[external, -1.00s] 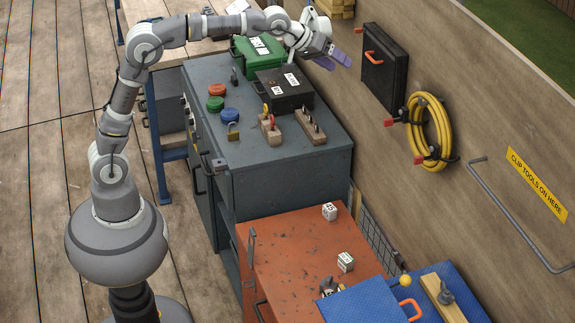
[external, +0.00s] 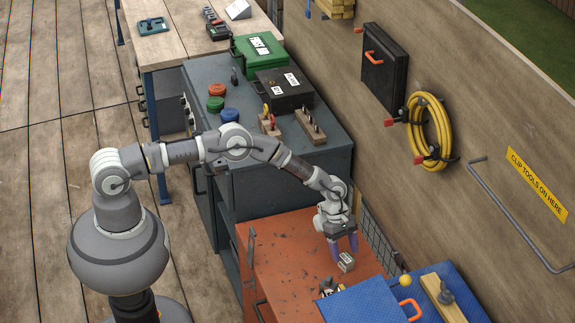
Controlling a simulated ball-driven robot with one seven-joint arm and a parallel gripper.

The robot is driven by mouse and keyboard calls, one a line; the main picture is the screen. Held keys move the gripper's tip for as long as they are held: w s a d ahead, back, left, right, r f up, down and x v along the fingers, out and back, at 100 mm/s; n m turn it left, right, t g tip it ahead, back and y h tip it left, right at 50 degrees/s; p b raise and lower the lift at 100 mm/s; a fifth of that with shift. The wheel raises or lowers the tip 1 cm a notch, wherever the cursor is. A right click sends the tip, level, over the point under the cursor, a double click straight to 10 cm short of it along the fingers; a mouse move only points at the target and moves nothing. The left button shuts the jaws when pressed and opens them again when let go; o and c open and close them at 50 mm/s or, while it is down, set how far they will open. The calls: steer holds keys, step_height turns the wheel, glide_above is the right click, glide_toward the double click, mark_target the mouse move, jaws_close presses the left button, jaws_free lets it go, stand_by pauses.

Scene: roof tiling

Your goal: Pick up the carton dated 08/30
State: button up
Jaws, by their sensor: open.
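A small white carton (external: 346,262) with dark print sits on the orange cabinet top (external: 285,262), near the blue lid. Its date is too small to read here. My gripper (external: 344,246) points down just above and behind this carton, with its purple fingers apart. I cannot tell whether the fingers are around the carton or only above it. The spot farther back on the orange top, where a second carton stood, is hidden behind my wrist.
A blue lid (external: 362,306) with an orange handle lies at the front, beside a wooden block (external: 443,298). The dark grey cabinet (external: 240,150) behind carries coloured caps, a green case (external: 258,55) and a black box (external: 284,89).

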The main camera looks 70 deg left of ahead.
mark_target(346, 257)
steer(key=b+x, duration=0.1)
steer(key=x, duration=0.2)
steer(key=shift+f, duration=0.35)
steer(key=shift+r, duration=0.1)
steer(key=c, duration=1)
steer(key=shift+c, duration=0.2)
steer(key=shift+r, duration=0.1)
